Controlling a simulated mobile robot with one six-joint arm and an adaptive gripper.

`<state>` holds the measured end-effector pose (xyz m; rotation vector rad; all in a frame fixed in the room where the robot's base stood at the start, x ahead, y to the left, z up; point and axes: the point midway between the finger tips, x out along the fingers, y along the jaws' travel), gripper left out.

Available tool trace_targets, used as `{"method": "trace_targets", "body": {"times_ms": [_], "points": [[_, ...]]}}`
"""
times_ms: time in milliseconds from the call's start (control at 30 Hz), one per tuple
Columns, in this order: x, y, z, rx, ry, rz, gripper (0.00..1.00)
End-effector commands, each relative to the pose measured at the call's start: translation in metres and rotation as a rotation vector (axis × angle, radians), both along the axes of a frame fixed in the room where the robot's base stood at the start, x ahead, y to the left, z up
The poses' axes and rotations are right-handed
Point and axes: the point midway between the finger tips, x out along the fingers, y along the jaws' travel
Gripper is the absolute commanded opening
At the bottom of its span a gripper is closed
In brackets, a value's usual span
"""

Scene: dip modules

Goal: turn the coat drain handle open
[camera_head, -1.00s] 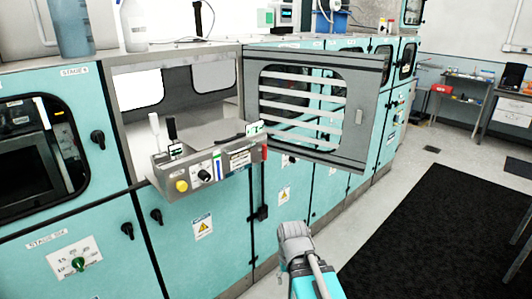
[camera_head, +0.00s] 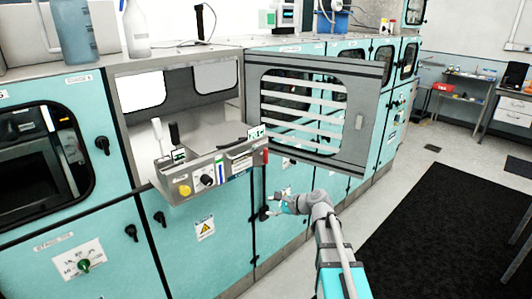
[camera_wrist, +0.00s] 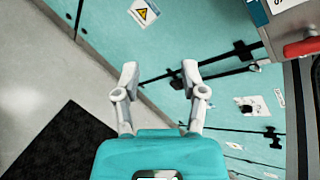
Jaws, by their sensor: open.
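A red handle (camera_head: 265,152) hangs at the right end of the grey control box; it also shows at the right edge of the wrist view (camera_wrist: 302,47). A white lever (camera_head: 157,135) and a black lever (camera_head: 174,134) stand upright on the left of the same box. The labels are too small to read, so I cannot tell which one is the coat drain handle. My gripper (camera_head: 280,204) is open and empty, below the red handle and slightly to its right, in front of the teal cabinet doors. In the wrist view, my gripper (camera_wrist: 159,78) has its fingers apart, touching nothing.
The grey control box (camera_head: 213,172) juts out from the open bay. A grey slatted window door (camera_head: 367,115) stands open above and right of my gripper. Black latches (camera_head: 254,215) stick out from the cabinet fronts. Floor with a black mat (camera_head: 440,225) is free at the right.

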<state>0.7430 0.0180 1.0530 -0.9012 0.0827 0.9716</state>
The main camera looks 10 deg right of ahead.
Motion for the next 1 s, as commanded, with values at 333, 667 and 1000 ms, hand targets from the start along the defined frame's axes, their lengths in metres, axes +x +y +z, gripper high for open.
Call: {"method": "trace_targets", "body": {"times_ms": [333, 667, 1000], "points": [[0.067, -0.063, 0.078, 0.635, 0.127, -0.338, 0.54], [0.082, -0.088, 0.099, 0.860, 0.180, -0.419, 0.54], [0.082, -0.087, 0.098, 0.857, 0.179, -0.418, 0.54]]}}
